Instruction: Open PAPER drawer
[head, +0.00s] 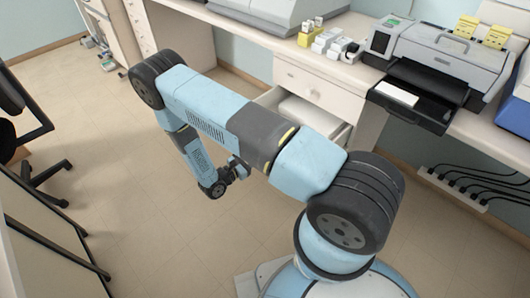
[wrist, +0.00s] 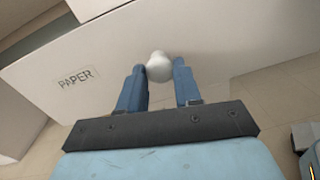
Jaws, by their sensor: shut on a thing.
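The PAPER drawer's white front (wrist: 225,55) fills much of the wrist view, with its PAPER label (wrist: 78,78) left of the knob. My gripper (wrist: 160,76) is shut on the round white knob (wrist: 158,65), with one blue finger on each side of it. In the head view, a drawer (head: 345,136) under the counter stands pulled out, with white paper (head: 312,114) inside. My arm hides most of its front. My gripper also shows low beside the arm in the head view (head: 240,168), where its hold on the knob is hidden.
A closed drawer (head: 292,78) with its own knob sits above the open one. The counter carries a printer (head: 440,58) and small boxes (head: 325,42). A black chair (head: 20,115) stands at the far left. The tiled floor (head: 130,210) left of my arm is clear.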

